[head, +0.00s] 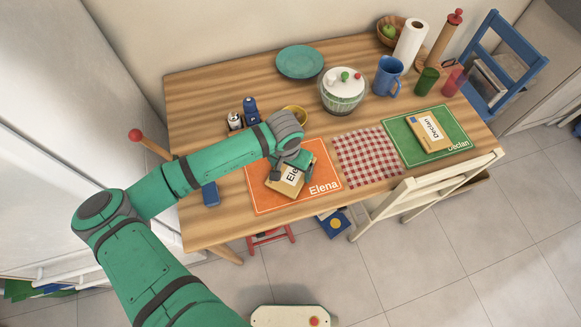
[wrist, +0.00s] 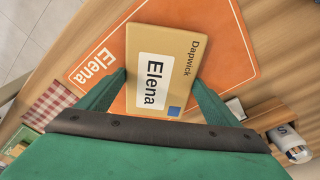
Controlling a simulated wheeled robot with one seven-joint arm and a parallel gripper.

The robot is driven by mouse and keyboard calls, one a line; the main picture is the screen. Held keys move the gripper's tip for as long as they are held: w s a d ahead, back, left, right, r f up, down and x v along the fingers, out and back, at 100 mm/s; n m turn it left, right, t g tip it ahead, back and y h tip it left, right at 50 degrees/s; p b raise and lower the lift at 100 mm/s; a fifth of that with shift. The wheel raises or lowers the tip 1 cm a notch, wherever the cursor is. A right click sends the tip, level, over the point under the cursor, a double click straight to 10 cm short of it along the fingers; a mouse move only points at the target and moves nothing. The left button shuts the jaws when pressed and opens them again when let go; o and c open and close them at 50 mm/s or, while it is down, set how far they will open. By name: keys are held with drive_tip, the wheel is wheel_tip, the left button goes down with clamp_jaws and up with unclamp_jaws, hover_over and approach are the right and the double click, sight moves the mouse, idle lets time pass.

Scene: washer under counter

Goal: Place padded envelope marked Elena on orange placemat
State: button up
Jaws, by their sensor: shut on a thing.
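The padded envelope (wrist: 180,50) is tan, with a white label reading Elena, the word Dapwick and a blue square. It also shows in the head view (head: 284,184), partly hidden by my gripper. The orange placemat (head: 266,203), marked Elena, lies on the table and shows behind the envelope in the wrist view (wrist: 112,62). My gripper (wrist: 160,85) is shut on the envelope, a finger at each side of it. In the head view my gripper (head: 296,164) is over the placemat. I cannot tell whether the envelope touches the placemat.
A red checked cloth (head: 365,157) lies right of the placemat. A green placemat (head: 459,130) holds an envelope marked Declan (head: 429,130). A blue thing (head: 210,194) lies to the left.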

sight(288, 175)
drive_tip(key=o, duration=1)
drive_tip(key=shift+f, duration=0.15)
drive_tip(key=shift+o, duration=0.2)
wheel_tip(288, 175, up, 12)
drive_tip(key=s, duration=0.1)
drive_tip(key=shift+s+a, duration=0.15)
drive_tip(key=shift+a, duration=0.15)
